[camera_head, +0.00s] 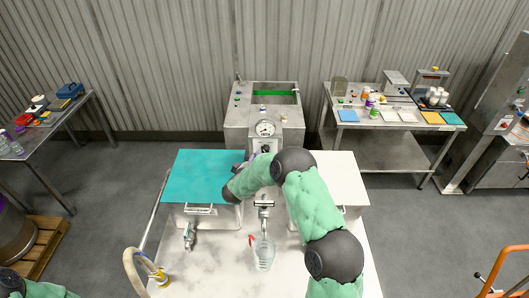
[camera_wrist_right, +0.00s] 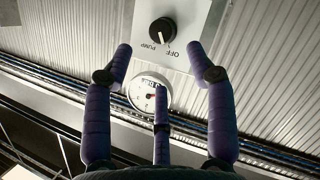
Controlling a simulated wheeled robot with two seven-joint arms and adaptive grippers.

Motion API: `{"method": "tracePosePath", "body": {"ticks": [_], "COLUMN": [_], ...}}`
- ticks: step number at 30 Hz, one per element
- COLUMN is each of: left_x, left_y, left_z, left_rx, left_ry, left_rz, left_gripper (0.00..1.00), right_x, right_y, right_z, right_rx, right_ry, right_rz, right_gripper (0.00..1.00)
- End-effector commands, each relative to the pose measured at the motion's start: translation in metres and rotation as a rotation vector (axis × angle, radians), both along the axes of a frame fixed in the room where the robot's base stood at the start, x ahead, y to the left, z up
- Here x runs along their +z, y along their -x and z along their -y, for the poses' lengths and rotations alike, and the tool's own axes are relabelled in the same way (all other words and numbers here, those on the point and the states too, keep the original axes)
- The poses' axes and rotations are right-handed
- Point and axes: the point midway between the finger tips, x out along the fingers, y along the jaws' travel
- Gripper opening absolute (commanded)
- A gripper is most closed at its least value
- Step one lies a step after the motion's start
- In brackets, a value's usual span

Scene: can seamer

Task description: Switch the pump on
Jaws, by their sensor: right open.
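The black pump knob (camera_wrist_right: 163,30) sits on a light grey plate, with the words PUMP and OFF upside down below it in the right wrist view. A white mark on the knob points down between the words, nearer OFF. My right gripper (camera_wrist_right: 162,75) is open and empty, its purple fingers spread below the knob and apart from it in the picture.
A round dial gauge (camera_head: 265,128) stands on the column; it also shows behind my fingers in the wrist view (camera_wrist_right: 150,92). A teal lid (camera_head: 208,172) lies left of my arm, a white lid (camera_head: 345,180) right. A clear jug (camera_head: 263,254) stands below the tap.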

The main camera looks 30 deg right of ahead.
Motion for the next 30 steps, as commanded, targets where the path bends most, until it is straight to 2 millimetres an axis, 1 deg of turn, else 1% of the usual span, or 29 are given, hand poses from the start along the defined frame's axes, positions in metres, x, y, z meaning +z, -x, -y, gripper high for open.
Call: {"method": "tracePosePath", "body": {"ticks": [1,6,12,18,26,29,30], "left_x": [0.002,0.005,0.007,0.008,0.008,0.008,0.008], "left_y": [0.000,0.000,0.000,0.000,0.000,0.000,0.000], "left_z": [0.000,0.000,0.000,0.000,0.000,0.000,0.000], "left_rx": [0.000,0.000,-0.001,0.000,-0.001,-0.001,-0.001], "left_ry": [0.000,0.000,0.000,0.000,0.000,0.000,0.000], "left_rz": [0.000,0.000,0.000,0.000,0.000,0.000,0.000], "left_gripper": [0.40,0.40,0.40,0.40,0.40,0.40,0.40], "right_x": [-0.003,-0.011,-0.018,-0.021,-0.022,-0.021,-0.022], "right_y": [-0.006,-0.024,-0.041,-0.047,-0.048,-0.048,-0.048], "right_z": [0.008,0.031,0.049,0.058,0.058,0.058,0.058], "right_rx": [-0.004,-0.003,0.001,0.000,0.000,0.000,0.000], "right_ry": [-0.001,0.000,-0.001,-0.001,-0.001,-0.001,-0.001], "right_rz": [0.000,0.000,0.000,0.001,0.000,0.000,0.000], "right_gripper": [0.57,0.57,0.57,0.57,0.57,0.31,0.20]}}
